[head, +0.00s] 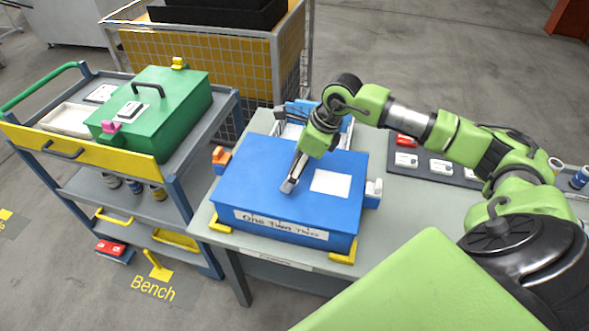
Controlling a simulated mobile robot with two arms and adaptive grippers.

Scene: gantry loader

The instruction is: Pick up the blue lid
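The blue lid (255,172) lies flat on top of a blue box (285,234) on the grey table. A white rectangle (331,183) is on the lid, and the box front carries a label reading "One Two Three" (281,224). My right gripper (290,186) reaches down over the middle of the lid, its grey fingers close to or touching the top. If the lid has a handle, the gripper hides it. I cannot tell whether the fingers hold anything. My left gripper is not in view.
An orange latch (220,155) and a white latch (374,188) flank the box. Yellow corner pieces (343,252) sit at its front. A cart (85,142) with a green handled box (160,118) stands left. A dark mat (436,168) with small items lies right, behind my arm.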

